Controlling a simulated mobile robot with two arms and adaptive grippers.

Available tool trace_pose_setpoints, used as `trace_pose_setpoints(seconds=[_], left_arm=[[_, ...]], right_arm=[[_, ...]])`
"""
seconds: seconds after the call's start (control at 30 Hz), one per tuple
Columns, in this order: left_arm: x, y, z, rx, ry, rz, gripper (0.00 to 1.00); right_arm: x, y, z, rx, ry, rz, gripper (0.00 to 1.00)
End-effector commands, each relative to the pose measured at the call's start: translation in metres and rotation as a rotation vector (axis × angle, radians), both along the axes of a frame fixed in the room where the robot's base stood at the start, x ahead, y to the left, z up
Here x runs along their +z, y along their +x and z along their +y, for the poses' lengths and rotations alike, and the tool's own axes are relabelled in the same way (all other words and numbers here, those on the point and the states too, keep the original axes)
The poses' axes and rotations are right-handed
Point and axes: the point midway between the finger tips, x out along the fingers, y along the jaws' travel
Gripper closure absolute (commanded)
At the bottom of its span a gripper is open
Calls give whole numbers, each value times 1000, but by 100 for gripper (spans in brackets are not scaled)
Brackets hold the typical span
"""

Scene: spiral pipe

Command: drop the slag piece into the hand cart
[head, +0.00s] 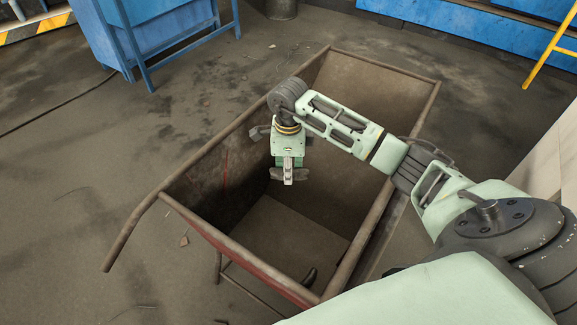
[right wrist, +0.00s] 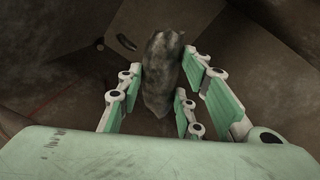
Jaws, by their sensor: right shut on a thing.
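The hand cart (head: 215,240) is a brown, rusty open-topped bin with a handle at its near left, in the middle of the head view. My right gripper (head: 287,172) hangs over the cart's open top, fingers pointing down. In the right wrist view its green-padded fingers (right wrist: 162,98) are shut on the slag piece (right wrist: 163,72), a dark grey, rough, elongated lump. The cart's inner walls (right wrist: 60,60) show around and below it. In the head view the gripper mostly hides the slag. My left gripper is not in view.
A small dark object (head: 309,277) lies on the cart's floor near its front corner. A blue bin in a blue frame (head: 165,30) stands at the back left. A yellow ladder-like frame (head: 552,45) is at the far right. Open floor (head: 60,200) lies left of the cart.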

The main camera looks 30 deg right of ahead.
Motion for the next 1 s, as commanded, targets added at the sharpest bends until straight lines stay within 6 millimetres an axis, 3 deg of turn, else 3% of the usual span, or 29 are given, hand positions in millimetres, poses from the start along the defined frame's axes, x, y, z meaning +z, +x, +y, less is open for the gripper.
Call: trace_pose_setpoints(seconds=[0.17, 0.2, 0.43, 0.77, 1.0], left_arm=[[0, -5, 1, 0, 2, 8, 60], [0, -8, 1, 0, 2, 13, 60], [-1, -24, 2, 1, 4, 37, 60], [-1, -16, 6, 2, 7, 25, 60], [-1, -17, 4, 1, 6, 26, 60]], right_arm=[[1, 0, 0, 0, -1, -1, 94], [1, 0, 0, 0, -1, -1, 64], [1, 0, 0, 0, -1, -1, 45], [3, 0, 0, 0, -1, -1, 45], [38, 2, -1, 1, -3, -7, 45]])
